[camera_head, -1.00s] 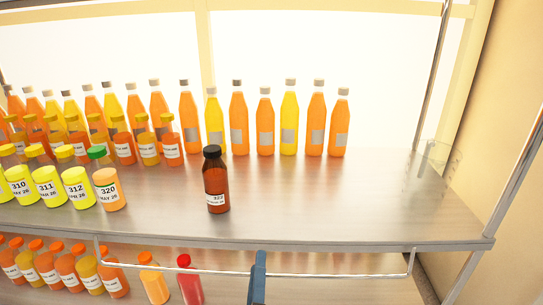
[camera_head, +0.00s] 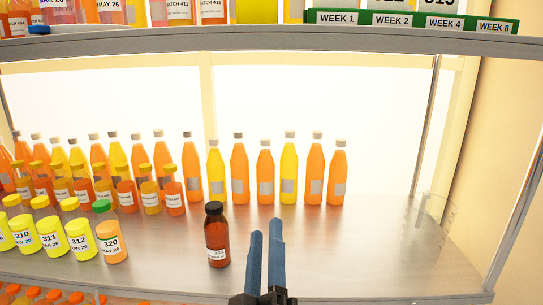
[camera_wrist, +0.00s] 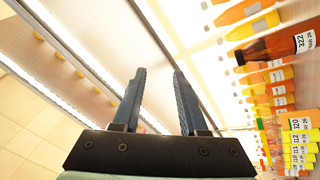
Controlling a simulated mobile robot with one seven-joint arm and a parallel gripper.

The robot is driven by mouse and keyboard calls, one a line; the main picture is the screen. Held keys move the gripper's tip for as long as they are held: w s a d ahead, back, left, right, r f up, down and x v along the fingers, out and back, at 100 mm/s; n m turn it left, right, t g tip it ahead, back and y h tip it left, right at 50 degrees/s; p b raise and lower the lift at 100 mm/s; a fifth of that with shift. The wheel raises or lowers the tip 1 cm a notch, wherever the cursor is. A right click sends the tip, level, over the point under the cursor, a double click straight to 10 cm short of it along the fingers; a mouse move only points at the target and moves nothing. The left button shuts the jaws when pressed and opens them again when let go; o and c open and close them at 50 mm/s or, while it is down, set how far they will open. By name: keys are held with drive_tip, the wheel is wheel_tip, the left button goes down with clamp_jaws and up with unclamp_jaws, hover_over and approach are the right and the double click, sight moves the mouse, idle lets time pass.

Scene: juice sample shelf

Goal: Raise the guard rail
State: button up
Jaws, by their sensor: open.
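The guard rail cannot be made out clearly now; the head view cuts off at the shelf's front edge, where the rail hung in the earlier frame. My gripper (camera_head: 266,229) has two blue fingers, apart with nothing between them. In the head view it reaches up from the bottom edge, in front of the middle shelf (camera_head: 350,255), just right of a dark brown bottle (camera_head: 217,240). The fingers also show in the wrist view (camera_wrist: 159,71), open and empty, with the brown bottle (camera_wrist: 280,45) off to the right.
Several orange and yellow bottles (camera_head: 240,172) stand at the shelf's back, and labelled jars (camera_head: 80,240) crowd its left. The shelf's right part is bare except for a clear holder (camera_head: 425,215). An upper shelf (camera_head: 270,43) with a green label strip (camera_head: 410,20) crosses above.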

wheel_tip(320, 180, up, 13)
drive_tip(key=s+m+t+p, duration=0.2)
drive_tip(key=m, duration=0.1)
drive_tip(key=shift+s+d+p, duration=0.2)
drive_tip(key=shift+d+p, duration=0.2)
drive_tip(key=shift+d, duration=0.05)
